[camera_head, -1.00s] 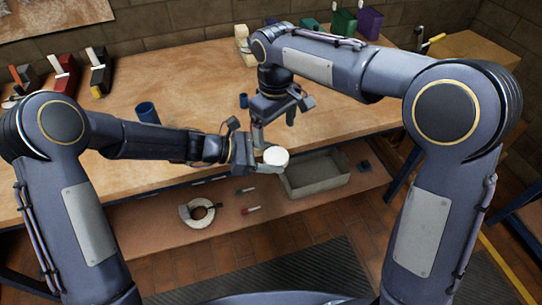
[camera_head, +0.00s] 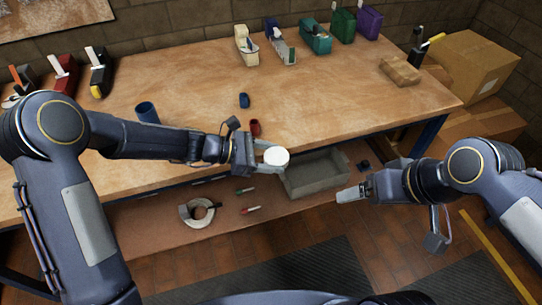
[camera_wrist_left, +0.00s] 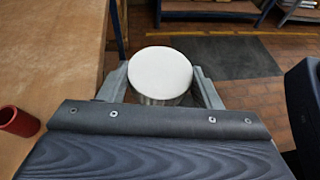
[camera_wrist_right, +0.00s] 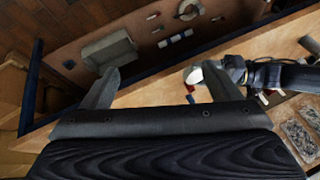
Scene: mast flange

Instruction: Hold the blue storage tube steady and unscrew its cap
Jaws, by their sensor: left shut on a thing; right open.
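My left gripper (camera_head: 268,160) is shut on a round white-topped thing (camera_head: 276,156) in front of the table's front edge. In the left wrist view the white disc (camera_wrist_left: 161,73) sits between both fingers, with a greyish side below it; no blue shows on it. A blue open cylinder (camera_head: 147,112) stands on the table behind my left forearm. A smaller blue piece (camera_head: 244,100) lies farther right. I cannot tell which is the storage tube. My right gripper (camera_head: 352,194) is open and empty, well right of my left one. Its spread fingers show in the right wrist view (camera_wrist_right: 162,85).
A small red cylinder (camera_head: 255,128) stands near the table's front edge. A grey bin (camera_head: 318,174) and a white ring (camera_head: 201,213) are on the lower shelf. Tape dispensers (camera_head: 316,37) line the back. The table's right half (camera_head: 360,105) is mostly clear.

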